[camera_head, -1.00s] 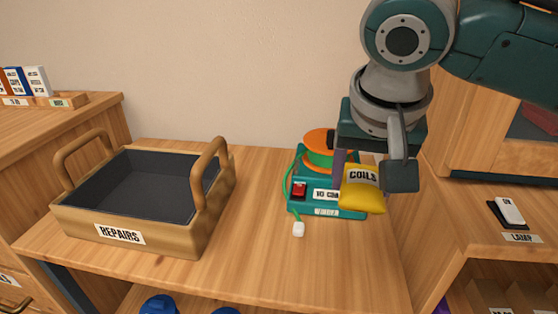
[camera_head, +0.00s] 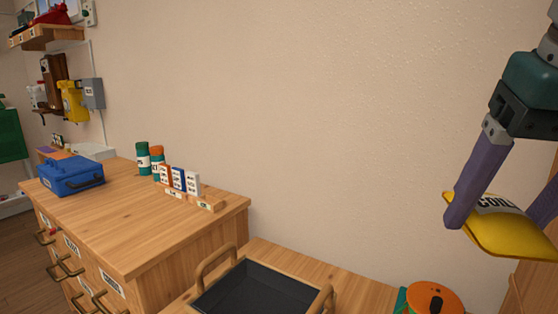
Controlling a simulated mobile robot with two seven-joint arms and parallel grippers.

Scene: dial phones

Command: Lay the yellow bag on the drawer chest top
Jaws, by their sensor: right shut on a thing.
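The yellow bag (camera_head: 508,233), with a partly hidden label, is at the right edge of the head view, held up in the air. My right gripper (camera_head: 500,215) is shut on it, with one purple finger in front of the bag and the other cut off by the frame edge. The drawer chest top (camera_head: 110,220) is a wooden surface at the left, well away from the bag. My left gripper is not in view.
The tray (camera_head: 262,291) and an orange reel (camera_head: 434,298) sit on the lower bench between.

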